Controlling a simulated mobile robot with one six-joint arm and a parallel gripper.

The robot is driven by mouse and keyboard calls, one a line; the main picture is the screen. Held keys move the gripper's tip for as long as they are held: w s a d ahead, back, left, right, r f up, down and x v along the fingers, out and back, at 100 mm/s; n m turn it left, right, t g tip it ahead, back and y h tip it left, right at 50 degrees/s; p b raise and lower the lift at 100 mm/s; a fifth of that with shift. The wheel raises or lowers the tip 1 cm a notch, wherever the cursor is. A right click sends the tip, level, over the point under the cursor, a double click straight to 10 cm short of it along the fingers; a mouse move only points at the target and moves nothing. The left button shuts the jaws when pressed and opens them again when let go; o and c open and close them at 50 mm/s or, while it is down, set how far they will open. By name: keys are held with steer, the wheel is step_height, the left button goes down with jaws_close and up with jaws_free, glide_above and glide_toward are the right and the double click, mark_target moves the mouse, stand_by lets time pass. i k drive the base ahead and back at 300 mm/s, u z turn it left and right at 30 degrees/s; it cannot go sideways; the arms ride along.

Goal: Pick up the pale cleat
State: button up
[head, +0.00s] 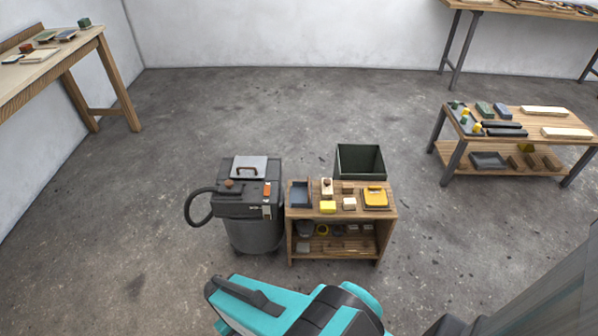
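Several pale pieces are in view, and I cannot tell for sure which is the pale cleat. A small cream block (349,203) lies at the front of the low wooden cabinet's top (301,214), just right of a yellow block (328,207). Another pale piece (327,189) with a dark knob-like spot sits behind the yellow block. Two long pale strips, one further back (544,111) and one nearer (566,132), lie on the right bench. My teal and black arm shows at the bottom centre, short of the cabinet. My gripper is not visible.
A dark shop vacuum (255,235) with a hose stands against the cabinet's left. A dark green open bin (360,160) is behind the cabinet.

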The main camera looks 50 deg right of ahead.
mark_target(349, 204)
steer(key=u, duration=1.05)
steer(key=k, duration=0.15)
steer(key=z, duration=3)
steer(key=i, duration=0.6)
steer(key=z, duration=0.15)
steer(key=k, duration=0.5)
